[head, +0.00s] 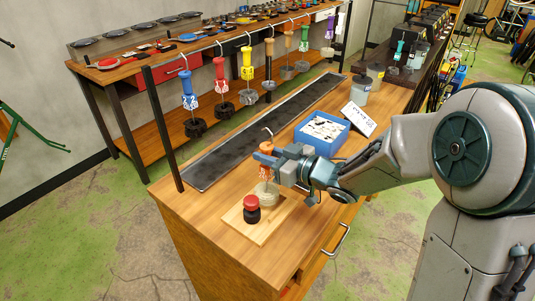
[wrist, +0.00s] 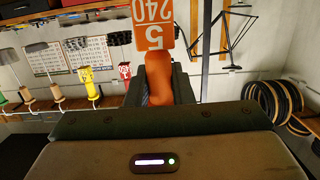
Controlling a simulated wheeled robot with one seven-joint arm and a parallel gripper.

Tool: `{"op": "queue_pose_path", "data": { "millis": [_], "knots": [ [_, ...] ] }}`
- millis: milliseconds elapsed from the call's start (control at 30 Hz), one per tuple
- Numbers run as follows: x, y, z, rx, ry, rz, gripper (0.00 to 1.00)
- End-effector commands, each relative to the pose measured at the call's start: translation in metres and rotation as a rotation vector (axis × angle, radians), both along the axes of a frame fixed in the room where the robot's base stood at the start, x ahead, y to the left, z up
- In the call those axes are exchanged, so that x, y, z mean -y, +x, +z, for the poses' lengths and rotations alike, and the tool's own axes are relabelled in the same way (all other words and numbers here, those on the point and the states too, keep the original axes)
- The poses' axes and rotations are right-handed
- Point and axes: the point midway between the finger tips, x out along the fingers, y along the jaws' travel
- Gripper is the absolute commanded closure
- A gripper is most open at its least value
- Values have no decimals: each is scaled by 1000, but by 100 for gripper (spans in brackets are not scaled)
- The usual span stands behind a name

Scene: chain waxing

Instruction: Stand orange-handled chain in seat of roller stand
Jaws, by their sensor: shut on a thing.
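My gripper (head: 266,157) is shut on the orange handle of the chain (head: 265,174), with its hook pointing up. The handle also shows upright between the jaws in the wrist view (wrist: 158,82), with an orange tag reading 5 and 240. Below the handle, a pale grey round mass (head: 267,191) sits at or just above a light wooden board (head: 262,231), which looks like the base of the roller stand. I cannot tell whether this mass is chain or stand, or whether the chain touches the seat. The seat is hidden.
A blue tray (head: 321,133) with white pieces and a white sign (head: 358,118) stand behind. Several coloured handled chains hang from a rail beyond a long dark mat (head: 265,128).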

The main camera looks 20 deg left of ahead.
Motion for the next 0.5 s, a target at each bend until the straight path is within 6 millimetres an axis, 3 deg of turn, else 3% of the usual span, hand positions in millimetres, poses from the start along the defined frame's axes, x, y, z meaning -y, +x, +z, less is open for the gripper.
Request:
{"op": "queue_pose_path", "data": {
  "millis": [500],
  "knots": [
    [0,0,-26,1,1,-1,100]
  ]
}}
